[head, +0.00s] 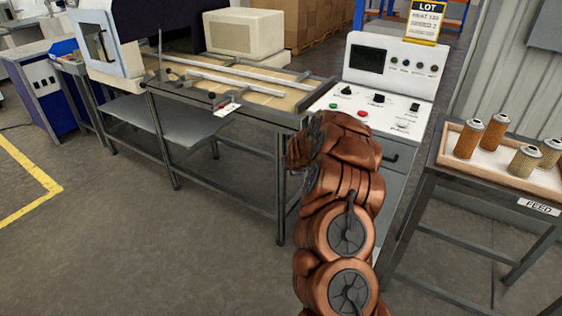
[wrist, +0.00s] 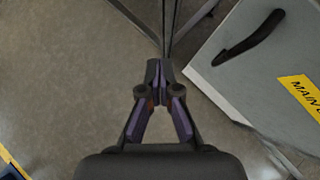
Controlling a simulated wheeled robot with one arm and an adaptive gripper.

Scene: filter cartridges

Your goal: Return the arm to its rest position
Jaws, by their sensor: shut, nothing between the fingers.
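My copper-coloured arm (head: 340,215) rises from the bottom of the head view, in front of the control console. My gripper (wrist: 163,70) is shut and empty in the wrist view, pointing down over the grey floor beside the console. In the head view the gripper (head: 303,140) is a dark shape at the arm's far end, mostly hidden by the arm.
A metal-framed machine table (head: 215,140) stands at the left. The control console (head: 390,65) is close to my arm. At the right, a feed stand tray (head: 545,181) holds several filter cartridges (head: 469,139). Open floor (head: 220,260) lies at the front left.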

